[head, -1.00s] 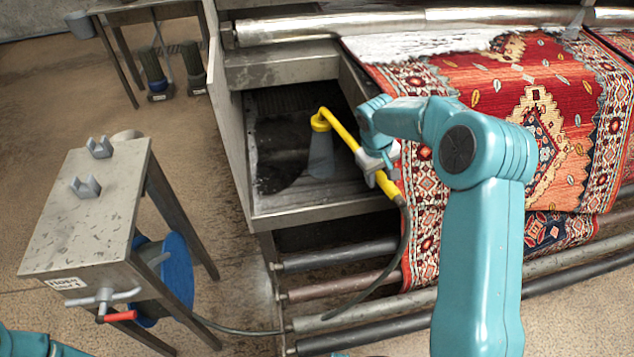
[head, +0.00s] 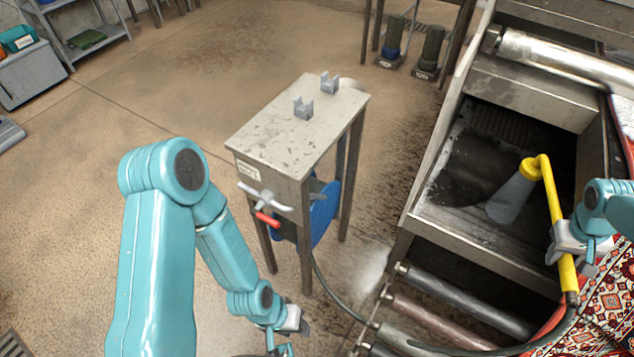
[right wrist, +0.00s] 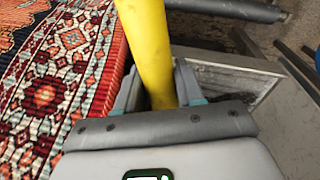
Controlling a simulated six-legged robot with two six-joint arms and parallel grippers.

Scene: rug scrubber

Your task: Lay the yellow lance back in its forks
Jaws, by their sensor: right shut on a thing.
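The yellow lance (head: 554,205) is in my right gripper (head: 570,248), above the right-hand basin's edge. Its bent head with the yellow nozzle (head: 529,168) hangs over the basin, and a grey cone, perhaps spray, spreads below it. In the right wrist view the lance (right wrist: 148,45) runs between the two fingers (right wrist: 157,88). Two grey forks, the far one (head: 329,84) and the near one (head: 303,109), stand empty on the metal stand's top (head: 290,135). My left gripper (head: 288,335) is low at the bottom edge; its jaws are not clear.
A tap with a red lever (head: 267,218) and a blue hose reel (head: 322,222) are on the stand. A hose (head: 335,298) runs along the floor towards the lance's end. Metal rollers (head: 465,287) lie below the basin (head: 440,225). A patterned rug (head: 612,300) hangs at right.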

